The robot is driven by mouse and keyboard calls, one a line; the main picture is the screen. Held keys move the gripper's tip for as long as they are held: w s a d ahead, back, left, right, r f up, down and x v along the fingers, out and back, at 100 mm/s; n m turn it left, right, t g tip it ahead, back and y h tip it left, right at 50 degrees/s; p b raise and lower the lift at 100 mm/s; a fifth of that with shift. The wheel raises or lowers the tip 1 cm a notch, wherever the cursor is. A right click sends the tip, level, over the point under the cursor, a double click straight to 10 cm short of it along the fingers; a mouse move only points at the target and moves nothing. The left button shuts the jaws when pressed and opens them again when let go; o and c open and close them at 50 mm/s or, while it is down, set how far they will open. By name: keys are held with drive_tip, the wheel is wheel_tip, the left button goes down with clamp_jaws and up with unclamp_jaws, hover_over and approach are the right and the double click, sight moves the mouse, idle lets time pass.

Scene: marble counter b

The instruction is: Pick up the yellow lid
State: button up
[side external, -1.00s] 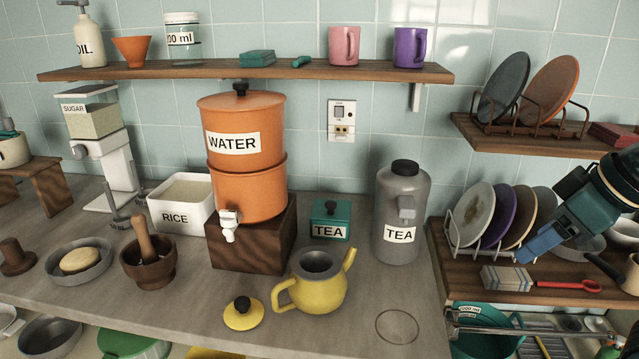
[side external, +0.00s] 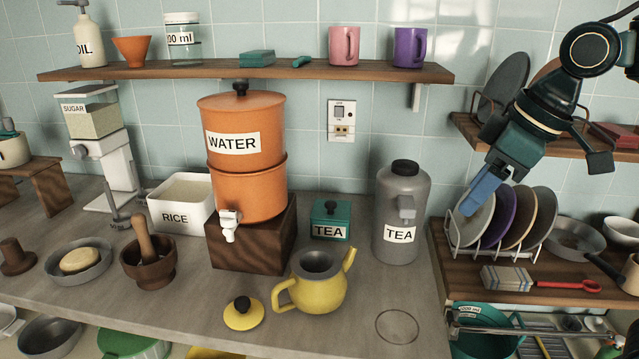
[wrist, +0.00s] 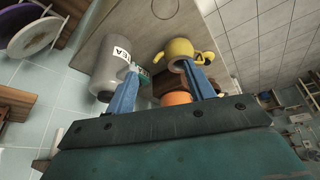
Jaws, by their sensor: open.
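The yellow lid (side external: 243,314) with a black knob lies on the counter, left of the yellow teapot (side external: 318,283). The teapot stands upright and uncovered, its grey opening showing. My gripper (side external: 470,208) is high at the right, in front of the dish rack and well away from the lid. In the wrist view, the two blue fingers of my gripper (wrist: 162,85) are spread apart with nothing between them in their grasp. The teapot (wrist: 180,50) appears beyond the fingers in that view.
A grey tea dispenser (side external: 402,215) stands between my gripper and the teapot. The orange water dispenser (side external: 245,155) on a wooden block is behind the lid. A wooden mortar (side external: 148,262) stands left of it. The counter front is clear around the lid.

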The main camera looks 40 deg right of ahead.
drive_tip(key=w+a+n+g, duration=0.1)
drive_tip(key=w+a+n, duration=0.2)
drive_tip(key=w+a, duration=0.35)
drive_tip(key=w+a+n+g, duration=0.1)
drive_tip(key=w+a+n, duration=0.3)
drive_tip(key=w, duration=0.6)
drive_tip(key=w+a+f+n+g, duration=0.2)
drive_tip(key=w+a+f+n, duration=0.5)
drive_tip(key=w+a+f, duration=0.3)
drive_tip(key=a+f, duration=0.2)
drive_tip(key=a, duration=0.1)
drive_tip(key=shift+a+f, duration=0.2)
drive_tip(key=shift+a, duration=0.15)
hover_over(245, 300)
drive_tip(key=shift+f, duration=4.25)
drive_tip(key=shift+f, duration=0.1)
